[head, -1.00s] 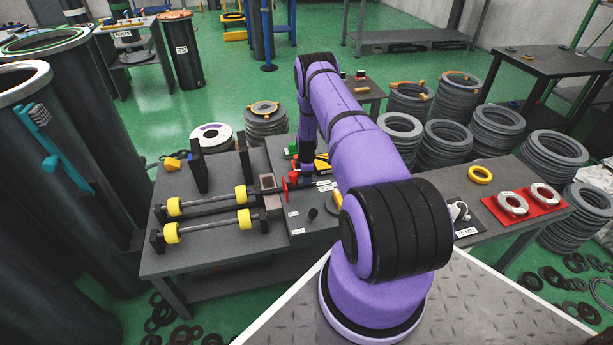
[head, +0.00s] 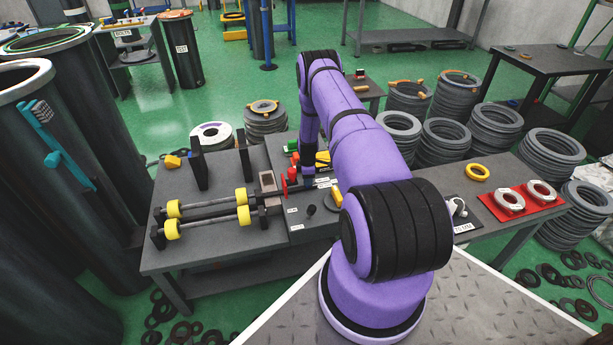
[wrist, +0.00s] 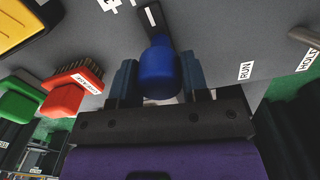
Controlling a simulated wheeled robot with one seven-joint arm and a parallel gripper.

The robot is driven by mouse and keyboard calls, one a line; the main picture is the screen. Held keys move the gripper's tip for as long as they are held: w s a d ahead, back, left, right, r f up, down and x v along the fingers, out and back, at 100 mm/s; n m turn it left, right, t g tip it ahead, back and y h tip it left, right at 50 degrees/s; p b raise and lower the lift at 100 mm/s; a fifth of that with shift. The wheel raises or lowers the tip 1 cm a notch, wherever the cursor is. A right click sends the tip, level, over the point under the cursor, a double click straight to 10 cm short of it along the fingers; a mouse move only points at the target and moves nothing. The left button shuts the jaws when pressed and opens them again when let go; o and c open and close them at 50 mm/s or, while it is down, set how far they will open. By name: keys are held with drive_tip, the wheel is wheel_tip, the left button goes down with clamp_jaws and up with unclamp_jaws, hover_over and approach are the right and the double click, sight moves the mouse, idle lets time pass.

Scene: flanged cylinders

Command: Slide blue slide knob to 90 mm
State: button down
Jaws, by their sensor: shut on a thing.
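In the wrist view the blue slide knob (wrist: 158,70) sits between the two fingers of my gripper (wrist: 160,82). The gripper is shut on it. A dark slot with a white mark (wrist: 151,16) runs up from the knob on the grey panel (wrist: 215,30). The scale reading at the knob cannot be made out. In the head view my purple arm reaches down over the table panel, and the knob is hidden behind it.
In the wrist view a red brush (wrist: 68,92) and a green-handled one (wrist: 18,98) lie left of the gripper. A yellow object (wrist: 25,25) is at upper left. A grey lever (wrist: 303,37) is at right. In the head view, yellow-ended rods (head: 205,215) lie left of the panel.

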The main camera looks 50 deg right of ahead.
drive_tip(key=shift+s+a+f, duration=0.1)
drive_tip(key=shift+s+a, duration=0.15)
drive_tip(key=shift+s, duration=0.15)
drive_tip(key=c, duration=0.6)
unclamp_jaws()
wheel_tip(320, 180, up, 11)
drive_tip(key=shift+s+a+f, duration=0.1)
drive_tip(key=shift+s, duration=0.05)
